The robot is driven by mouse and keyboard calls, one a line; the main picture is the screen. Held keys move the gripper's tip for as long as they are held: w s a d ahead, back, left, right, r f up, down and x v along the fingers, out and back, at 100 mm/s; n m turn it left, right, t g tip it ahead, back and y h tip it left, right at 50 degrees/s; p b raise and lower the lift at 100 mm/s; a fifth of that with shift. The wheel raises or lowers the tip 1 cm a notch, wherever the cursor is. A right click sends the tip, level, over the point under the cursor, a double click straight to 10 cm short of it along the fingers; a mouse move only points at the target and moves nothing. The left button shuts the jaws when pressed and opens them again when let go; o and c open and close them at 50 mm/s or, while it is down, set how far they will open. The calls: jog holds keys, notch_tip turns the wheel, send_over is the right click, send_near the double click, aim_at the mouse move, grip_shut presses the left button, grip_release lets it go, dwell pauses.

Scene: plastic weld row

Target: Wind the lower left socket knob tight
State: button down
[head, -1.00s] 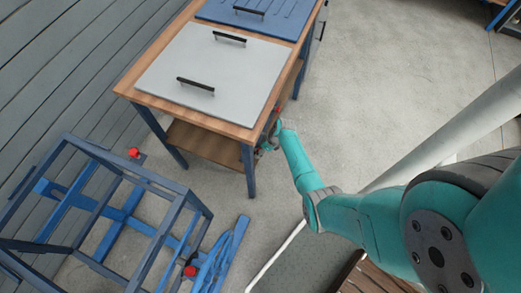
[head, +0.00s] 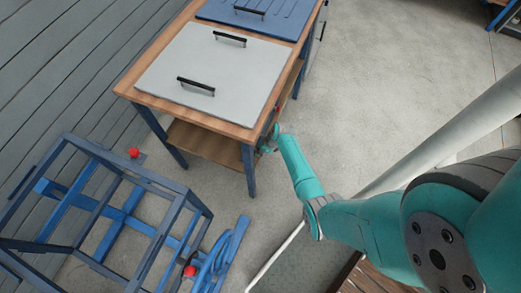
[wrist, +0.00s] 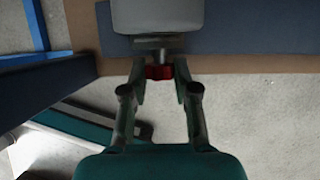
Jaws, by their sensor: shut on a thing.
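In the wrist view a red knob (wrist: 159,72) sits on a short metal stem below a grey block (wrist: 158,17). My gripper (wrist: 160,80) has one finger on each side of the knob and is shut on it. The fingers cover the knob's sides. In the head view my gripper (head: 267,149) is small and partly hidden at the right side of the wooden workbench (head: 140,97), near its front leg. The held knob cannot be made out there. Another small red spot (head: 277,109) shows higher on that bench side.
A grey panel (head: 180,65) and a blue panel (head: 225,15), both with black handles, lie on the bench. A blue frame (head: 165,185) with red knobs stands at the lower left. Open concrete floor (head: 400,80) lies to the right.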

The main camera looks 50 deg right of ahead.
jog(key=shift+s+a+f+n+t+h, duration=0.1)
jog(key=shift+a+n+t+h, duration=0.15)
jog(key=shift+h, duration=0.5)
jog(key=shift+r+n+t+h, duration=0.15)
jog(key=shift+t+h, duration=0.2)
jog(key=shift+h, duration=0.35)
jog(key=shift+s+a+f+n+t+h, duration=0.1)
jog(key=shift+a+f+n+t+h, duration=0.15)
jog(key=shift+h, duration=0.5)
jog(key=shift+d+r, duration=0.1)
jog(key=shift+d, duration=0.05)
jog(key=c, duration=0.9)
grip_release()
jog(key=shift+o, duration=0.2)
jog(key=shift+w+r, duration=0.1)
notch_tip(320, 180, up, 10)
